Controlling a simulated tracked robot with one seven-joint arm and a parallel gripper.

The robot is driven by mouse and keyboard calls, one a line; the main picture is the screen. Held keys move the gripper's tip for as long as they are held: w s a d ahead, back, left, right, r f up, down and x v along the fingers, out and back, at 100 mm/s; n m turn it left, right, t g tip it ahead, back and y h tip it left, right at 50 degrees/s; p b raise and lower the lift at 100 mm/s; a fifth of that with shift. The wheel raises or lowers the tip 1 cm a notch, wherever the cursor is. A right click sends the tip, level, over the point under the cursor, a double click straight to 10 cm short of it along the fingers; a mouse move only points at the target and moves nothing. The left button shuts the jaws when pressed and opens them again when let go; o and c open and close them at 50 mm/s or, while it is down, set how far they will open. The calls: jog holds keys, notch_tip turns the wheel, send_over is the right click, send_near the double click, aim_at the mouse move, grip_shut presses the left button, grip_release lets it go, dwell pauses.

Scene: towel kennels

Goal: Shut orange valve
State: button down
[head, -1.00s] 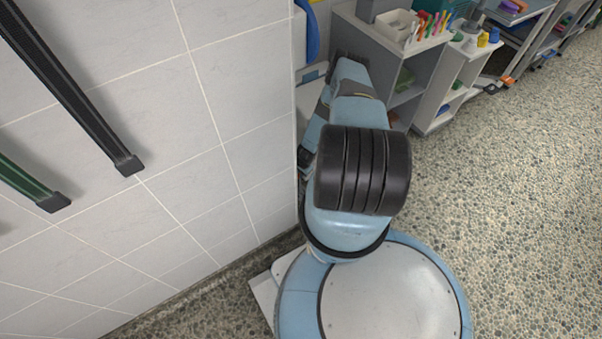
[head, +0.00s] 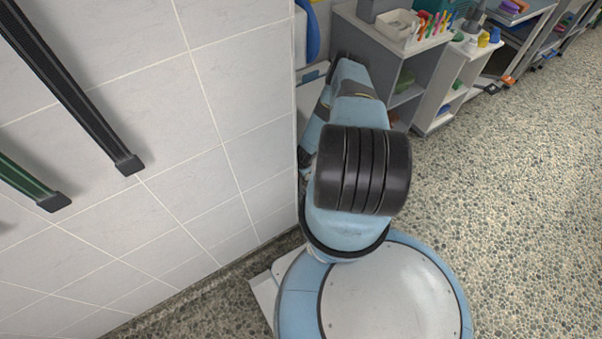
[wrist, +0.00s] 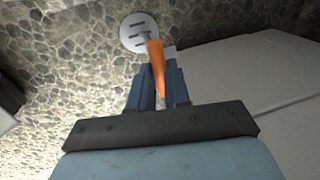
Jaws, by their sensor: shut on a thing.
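In the wrist view, the orange valve handle (wrist: 157,66) is a narrow tapered lever standing between the fingers of my gripper (wrist: 158,75). My blue-grey fingers are shut on it, one on each side. The valve's body and pipe cannot be made out. In the head view, my arm reaches away past the edge of the tiled wall, and both the gripper and the valve are hidden there.
A tiled wall (head: 110,240) stands close on the left, with a black strap (head: 68,85) on it. Grey shelves (head: 440,92) stand beyond my arm. Pebbled floor (head: 520,200) is clear at right. A round slotted disc (wrist: 138,32) shows beyond the handle.

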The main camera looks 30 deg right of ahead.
jog(key=c, duration=1.1)
grip_release()
notch_tip(320, 180, up, 13)
jog(key=s, duration=0.2)
jog(key=shift+s+r, duration=0.2)
jog(key=shift+s, duration=0.15)
